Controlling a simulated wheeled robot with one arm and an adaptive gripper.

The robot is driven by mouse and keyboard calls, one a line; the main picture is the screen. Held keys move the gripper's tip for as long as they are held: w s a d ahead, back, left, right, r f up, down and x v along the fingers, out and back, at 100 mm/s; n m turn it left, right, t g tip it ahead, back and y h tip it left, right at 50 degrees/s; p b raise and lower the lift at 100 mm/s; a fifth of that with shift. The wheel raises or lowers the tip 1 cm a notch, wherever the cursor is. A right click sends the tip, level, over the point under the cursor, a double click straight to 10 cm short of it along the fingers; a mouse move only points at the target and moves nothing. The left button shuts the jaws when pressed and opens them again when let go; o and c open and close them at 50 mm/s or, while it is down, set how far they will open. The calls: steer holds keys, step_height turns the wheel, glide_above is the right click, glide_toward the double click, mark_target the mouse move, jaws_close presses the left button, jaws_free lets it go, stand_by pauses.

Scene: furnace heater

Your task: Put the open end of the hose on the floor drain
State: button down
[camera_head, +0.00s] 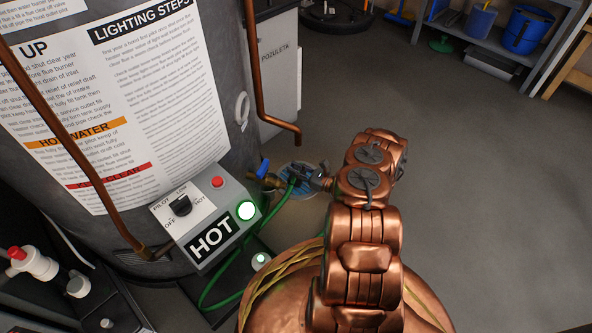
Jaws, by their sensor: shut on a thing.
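The green hose (240,290) curves along the floor beside the heater and rises toward the brass valve with a blue handle (264,168) low on the tank. My gripper (300,179) is beside this valve, at the end of my copper-coloured arm. It is shut on a dark green piece that looks like the hose's end. The gripper partly covers that end, so its opening cannot be seen.
The heater tank (232,128) and its control box (208,222), with a green light, stand at the left. A copper pipe (258,75) hangs down behind the gripper. Shelving (490,45) with blue buckets stands at the back right. The grey floor at right is clear.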

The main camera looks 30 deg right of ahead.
steer(key=c, duration=1)
jaws_free()
steer(key=shift+f, duration=0.1)
steer(key=shift+c, duration=0.2)
steer(key=shift+s+d+r, duration=0.15)
steer(key=shift+s+r, duration=0.05)
steer(key=p+v, duration=0.4)
steer(key=v, duration=0.7)
steer(key=shift+s+f, duration=0.1)
steer(key=shift+s, duration=0.15)
